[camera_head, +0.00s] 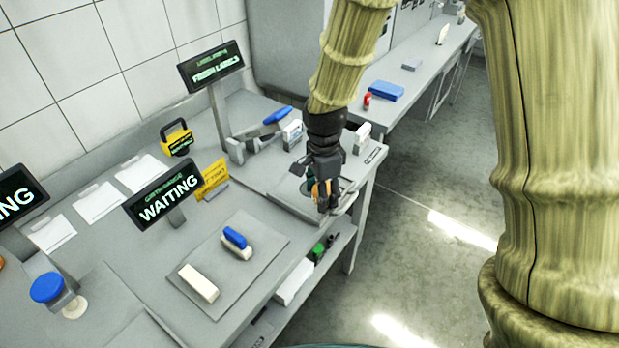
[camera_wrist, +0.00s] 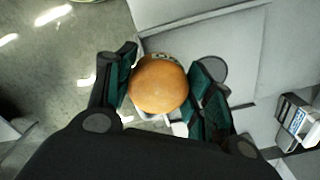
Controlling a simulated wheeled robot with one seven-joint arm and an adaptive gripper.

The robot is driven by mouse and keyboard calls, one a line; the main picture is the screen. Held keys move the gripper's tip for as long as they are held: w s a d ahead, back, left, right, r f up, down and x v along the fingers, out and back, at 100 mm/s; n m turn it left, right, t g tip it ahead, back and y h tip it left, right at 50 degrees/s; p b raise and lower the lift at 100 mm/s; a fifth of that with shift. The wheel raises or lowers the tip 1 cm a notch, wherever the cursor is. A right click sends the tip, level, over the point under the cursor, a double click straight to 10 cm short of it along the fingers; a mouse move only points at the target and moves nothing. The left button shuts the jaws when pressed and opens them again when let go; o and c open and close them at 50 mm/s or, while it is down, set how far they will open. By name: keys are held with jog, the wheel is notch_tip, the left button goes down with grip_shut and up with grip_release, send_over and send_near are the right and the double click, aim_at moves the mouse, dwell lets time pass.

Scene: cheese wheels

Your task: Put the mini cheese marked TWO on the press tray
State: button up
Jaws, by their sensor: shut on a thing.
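My gripper (camera_head: 322,192) is shut on an orange round mini cheese (camera_wrist: 158,84), which sits between its two dark green finger pads in the wrist view. A small dark-and-white mark shows at the cheese's far edge, but I cannot read it. In the head view only a sliver of the cheese (camera_head: 318,197) shows between the fingers. The gripper is over the right end of the workbench, by a flat grey tray-like plate (camera_head: 284,203) with a light handle or rim. I cannot tell whether the cheese touches it or whether this is the press tray.
A brush (camera_head: 235,239) and a pale block (camera_head: 199,283) lie on a grey mat. A WAITING sign (camera_head: 164,198), a yellow card (camera_head: 212,180) and a tall screen (camera_head: 211,66) stand behind. A blue-handled device (camera_head: 265,128) is left of my arm. The floor lies beyond the bench edge.

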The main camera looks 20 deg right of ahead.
jog(key=w, duration=0.2)
jog(key=w+p, duration=0.1)
jog(key=w, duration=0.2)
jog(key=w+p, duration=0.1)
jog(key=w, duration=0.2)
jog(key=shift+w+a+f, duration=0.15)
jog(key=shift+a+f, duration=0.1)
jog(key=shift+f, duration=0.15)
jog(key=shift+f+p, duration=0.9)
jog(key=shift+f, duration=0.85)
jog(key=shift+f, duration=0.1)
jog(key=o, duration=1.1)
jog(key=shift+c, duration=0.2)
notch_tip(320, 180, up, 12)
jog(key=b, duration=0.3)
jog(key=shift+b, duration=0.3)
